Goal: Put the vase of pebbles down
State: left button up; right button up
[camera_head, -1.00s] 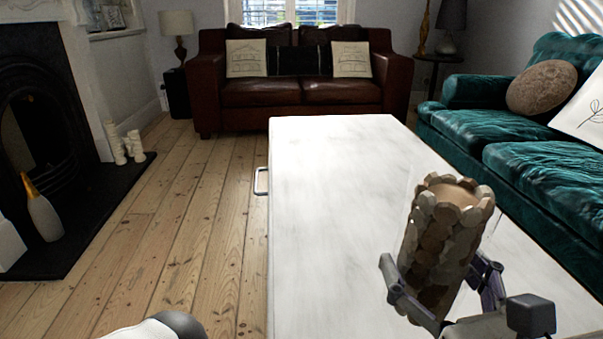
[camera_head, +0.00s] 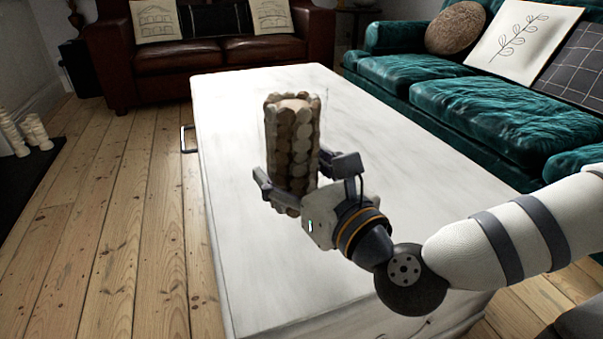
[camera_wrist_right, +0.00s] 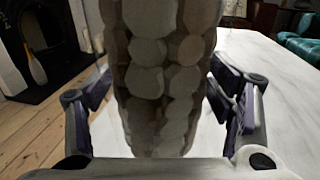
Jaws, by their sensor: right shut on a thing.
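The vase of pebbles (camera_head: 292,138) is a tall cylinder covered in rounded brown and grey stones. It stands upright between the fingers of my right gripper (camera_head: 292,185), which is shut on it around its lower part. It is over the white table (camera_head: 350,120); I cannot tell whether its base touches the top. In the right wrist view the vase (camera_wrist_right: 162,75) fills the middle, with a finger on each side, and its lower end shows against the white top. My left gripper is not in view.
The white table top is clear around the vase. A teal sofa (camera_head: 470,110) with cushions stands along the right. A brown leather sofa (camera_head: 210,55) stands behind the table. Bare floorboards (camera_head: 110,210) lie to the left, with pale candles (camera_head: 34,130) by the hearth.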

jog(key=shift+w+a+f+b, duration=0.15)
jog(key=shift+w+f+b, duration=0.2)
jog(key=shift+w+f, duration=0.4)
jog(key=f+b, duration=0.1)
jog(key=f, duration=0.2)
jog(key=shift+w+f, duration=0.2)
jog(key=shift+r, duration=0.1)
jog(key=o, duration=1.9)
jog(key=shift+s+f, duration=0.1)
jog(key=shift+f, duration=0.25)
jog(key=shift+o, duration=0.2)
